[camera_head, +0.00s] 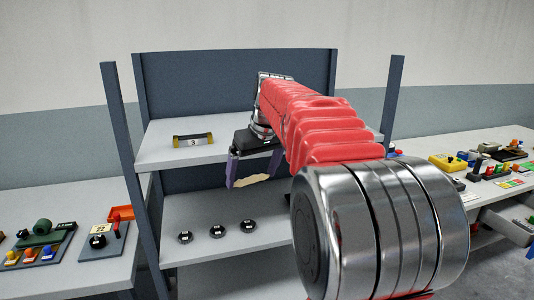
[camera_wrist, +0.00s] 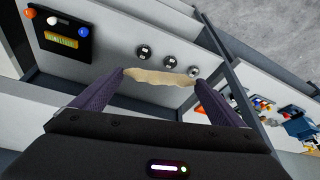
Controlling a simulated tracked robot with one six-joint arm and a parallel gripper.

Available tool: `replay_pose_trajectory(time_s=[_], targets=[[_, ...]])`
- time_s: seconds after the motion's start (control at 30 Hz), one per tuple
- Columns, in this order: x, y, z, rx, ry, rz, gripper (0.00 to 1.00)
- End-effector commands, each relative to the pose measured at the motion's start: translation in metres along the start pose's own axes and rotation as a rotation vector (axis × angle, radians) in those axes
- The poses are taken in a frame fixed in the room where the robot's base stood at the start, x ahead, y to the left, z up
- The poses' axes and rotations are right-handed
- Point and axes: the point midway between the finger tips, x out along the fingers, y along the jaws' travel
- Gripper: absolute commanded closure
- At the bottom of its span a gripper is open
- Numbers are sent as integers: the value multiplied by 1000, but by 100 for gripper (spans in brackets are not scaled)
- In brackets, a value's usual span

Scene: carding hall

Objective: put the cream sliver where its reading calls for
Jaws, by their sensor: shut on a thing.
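My gripper (camera_head: 252,180) is shut on the cream sliver (camera_head: 250,181), a pale ragged strip that spans the two purple fingers. In the wrist view the sliver (camera_wrist: 160,77) stretches between the fingertips (camera_wrist: 160,80), held above the lower shelf (camera_wrist: 120,68). In the head view the gripper hangs in front of the shelf rack, below the upper shelf's front edge. Three dark round pieces with pale labels (camera_head: 217,231) sit in a row on the lower shelf; they also show beyond the sliver in the wrist view (camera_wrist: 169,61). Their labels are too small to read.
A yellow-ended bar with a pale label (camera_head: 193,140) lies on the upper shelf (camera_head: 160,158). Rack posts (camera_head: 118,140) stand either side. The left table holds a knobbed board (camera_head: 39,245) and a red-lever unit (camera_head: 110,238). The right table (camera_head: 445,150) is crowded. The lower shelf's front is clear.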

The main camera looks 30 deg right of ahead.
Motion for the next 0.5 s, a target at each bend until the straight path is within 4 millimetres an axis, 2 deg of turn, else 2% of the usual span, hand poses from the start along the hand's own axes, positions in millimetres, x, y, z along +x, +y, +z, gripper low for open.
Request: replay_pose_trajectory(time_s=[0.27,0.5], targets=[[108,-50,16,22,-12,19,32],[196,-104,53,26,-8,33,32]])
